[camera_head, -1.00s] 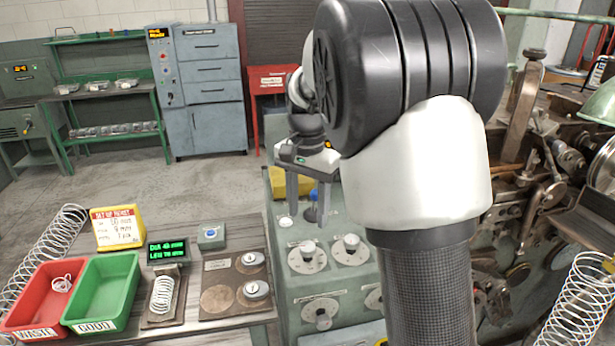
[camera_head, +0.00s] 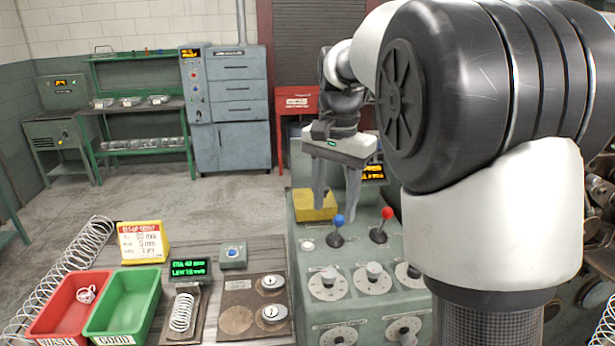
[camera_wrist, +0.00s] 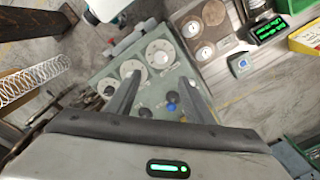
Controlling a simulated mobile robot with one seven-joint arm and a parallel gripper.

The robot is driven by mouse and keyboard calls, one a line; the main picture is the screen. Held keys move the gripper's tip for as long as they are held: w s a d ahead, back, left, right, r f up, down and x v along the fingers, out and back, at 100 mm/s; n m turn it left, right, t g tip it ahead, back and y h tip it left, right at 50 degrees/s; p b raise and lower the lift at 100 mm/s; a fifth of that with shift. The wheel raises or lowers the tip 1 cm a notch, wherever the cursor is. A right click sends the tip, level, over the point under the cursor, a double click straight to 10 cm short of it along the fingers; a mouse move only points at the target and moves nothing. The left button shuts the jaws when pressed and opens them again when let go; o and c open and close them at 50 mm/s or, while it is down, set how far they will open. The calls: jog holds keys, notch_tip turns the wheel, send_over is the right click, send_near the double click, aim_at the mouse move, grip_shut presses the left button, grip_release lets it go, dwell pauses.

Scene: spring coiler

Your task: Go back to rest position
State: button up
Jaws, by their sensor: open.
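My gripper (camera_head: 336,200) is open and empty in the head view. Its two fingers point down above the back part of the green control console (camera_head: 305,290). A blue-knobbed lever (camera_head: 337,228) and a red-knobbed lever (camera_head: 383,222) stand on the console just in front of and below the fingers. In the wrist view my gripper (camera_wrist: 160,92) also shows with its fingers apart, and the console's dials (camera_wrist: 158,54) lie beyond them. Whether the fingers touch anything is hard to tell, but a gap seems to lie below them.
Left of the console, a bench holds a red bin (camera_head: 70,308), a green bin (camera_head: 122,300), a spring on a stand (camera_head: 181,312) and a plate with round weights (camera_head: 252,305). A yellow block (camera_head: 314,206) sits on the console. Open floor (camera_head: 215,205) lies behind.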

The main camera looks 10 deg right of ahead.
jog(key=s+r+n+t+p, duration=0.25)
jog(key=s+r+n, duration=0.2)
jog(key=s, duration=0.85)
jog(key=s+f+n+t, duration=0.3)
jog(key=s+n, duration=0.1)
jog(key=s, duration=0.6)
jog(key=shift+d+f, duration=0.2)
jog(key=shift+d, duration=0.1)
